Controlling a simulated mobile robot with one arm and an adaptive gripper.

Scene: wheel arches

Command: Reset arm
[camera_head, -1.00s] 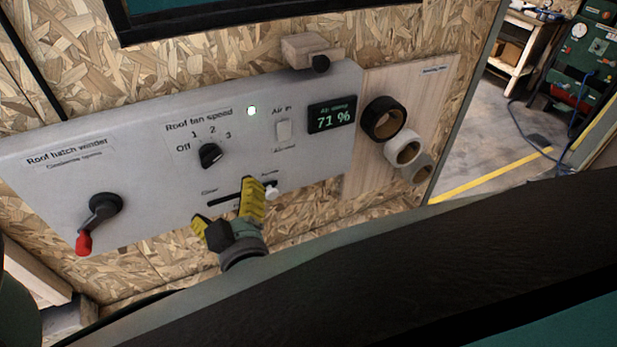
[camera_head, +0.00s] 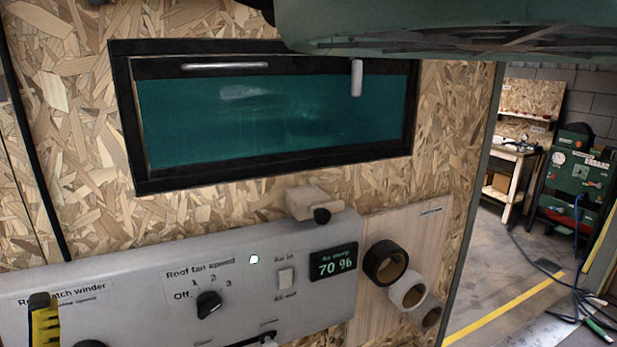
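One yellow-and-black finger of my gripper (camera_head: 43,320) shows at the lower left edge. It is in front of the left end of the grey control panel (camera_head: 130,277) and covers part of the "Roof hatch winder" label. The rest of the gripper is out of frame, so whether it is open or shut does not show, and nothing held is visible. The fan speed knob (camera_head: 208,304), a rocker switch (camera_head: 286,279) and a lit display (camera_head: 333,262) reading 70 % are on the panel. The slider at the bottom is cut off by the frame.
A dark-framed window (camera_head: 270,115) is in the chipboard wall above the panel. A wooden block (camera_head: 314,201) with a black knob juts from the panel's top. Tape rolls (camera_head: 385,262) hang at the right. Beyond the doorway are a workbench (camera_head: 507,185), cables and open floor.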

